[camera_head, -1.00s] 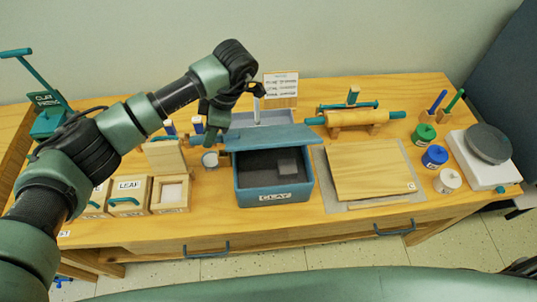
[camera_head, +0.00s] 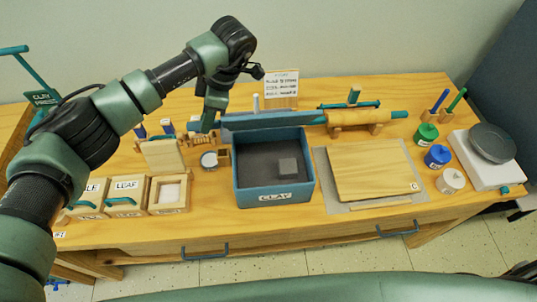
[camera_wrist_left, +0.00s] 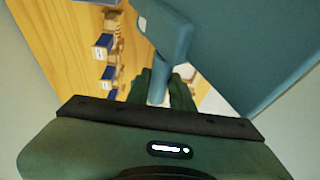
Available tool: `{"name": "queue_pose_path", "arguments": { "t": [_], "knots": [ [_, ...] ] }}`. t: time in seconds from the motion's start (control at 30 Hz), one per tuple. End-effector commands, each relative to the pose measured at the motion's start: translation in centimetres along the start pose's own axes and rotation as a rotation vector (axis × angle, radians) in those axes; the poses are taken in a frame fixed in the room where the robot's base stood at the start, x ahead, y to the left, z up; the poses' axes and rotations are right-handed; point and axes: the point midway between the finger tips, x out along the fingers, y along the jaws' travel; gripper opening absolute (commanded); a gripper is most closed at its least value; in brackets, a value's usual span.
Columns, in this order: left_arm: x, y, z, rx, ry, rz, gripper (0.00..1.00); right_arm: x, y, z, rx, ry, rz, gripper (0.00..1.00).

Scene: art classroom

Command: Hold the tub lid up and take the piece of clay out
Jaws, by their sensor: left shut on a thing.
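The blue tub (camera_head: 275,195) labelled CLAY stands at the middle of the table, open at the top. A small grey block of clay (camera_head: 288,167) lies on its dark floor, right of centre. The blue tub lid (camera_head: 270,120) stands raised, nearly edge-on, along the tub's back. My left gripper (camera_head: 209,120) is shut on the lid at its left end. In the left wrist view the lid (camera_wrist_left: 245,50) fills the upper right, and the fingers (camera_wrist_left: 165,87) are partly hidden behind my wrist. My right gripper is not in view.
A wooden board (camera_head: 370,173) on a grey mat lies right of the tub. Paint pots (camera_head: 436,156) and a scale (camera_head: 485,172) are at the right.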

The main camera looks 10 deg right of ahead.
Motion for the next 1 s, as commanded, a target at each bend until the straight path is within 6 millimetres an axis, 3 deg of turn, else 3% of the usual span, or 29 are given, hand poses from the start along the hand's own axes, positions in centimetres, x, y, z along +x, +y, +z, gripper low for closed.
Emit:
{"name": "queue_pose_path", "arguments": {
  "t": [0.1,0.5,1.0],
  "knots": [
    [-0.6,1.2,-0.3,-0.01,0.002,0.02,0.0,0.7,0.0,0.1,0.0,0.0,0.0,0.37],
    [-1.0,2.7,-0.6,-0.013,0.001,0.022,0.0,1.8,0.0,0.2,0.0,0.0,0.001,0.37],
    [-1.1,2.9,-0.7,-0.012,0.001,0.019,0.0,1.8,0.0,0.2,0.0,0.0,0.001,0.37]
  ]
}}
